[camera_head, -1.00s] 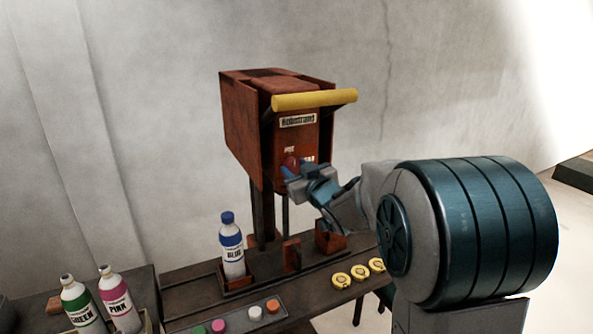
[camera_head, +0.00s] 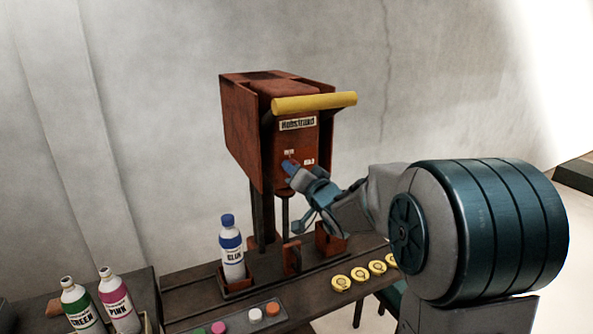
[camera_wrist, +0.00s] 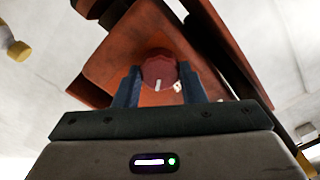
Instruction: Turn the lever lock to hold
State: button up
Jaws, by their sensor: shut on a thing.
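The rust-red machine (camera_head: 245,130) stands at the back of the bench with a yellow lever bar (camera_head: 314,102) across its upper front. The lever lock is a round red knob (camera_wrist: 158,70) on its front face. In the wrist view it sits between the two fingers of my gripper (camera_wrist: 159,86), which is shut on it. A white mark shows on the knob's lower part, and a white label is at its lower right. In the head view my gripper (camera_head: 290,168) covers the knob, with small white labels above and to the right of it.
A blue-labelled bottle (camera_head: 231,250) stands in a holder below the machine. Green (camera_head: 80,305) and pink (camera_head: 118,300) bottles stand at the lower left. Several coloured caps lie on a tray (camera_head: 240,325), and yellow discs (camera_head: 341,283) lie along the bench's front edge.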

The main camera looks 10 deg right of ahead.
jog(key=shift+m+p, duration=1.25)
jog(key=shift+m, duration=2.25)
jog(key=o, duration=1)
jog(key=b+v, duration=0.2)
jog(key=v, duration=1.2)
jog(key=shift+w, duration=0.1)
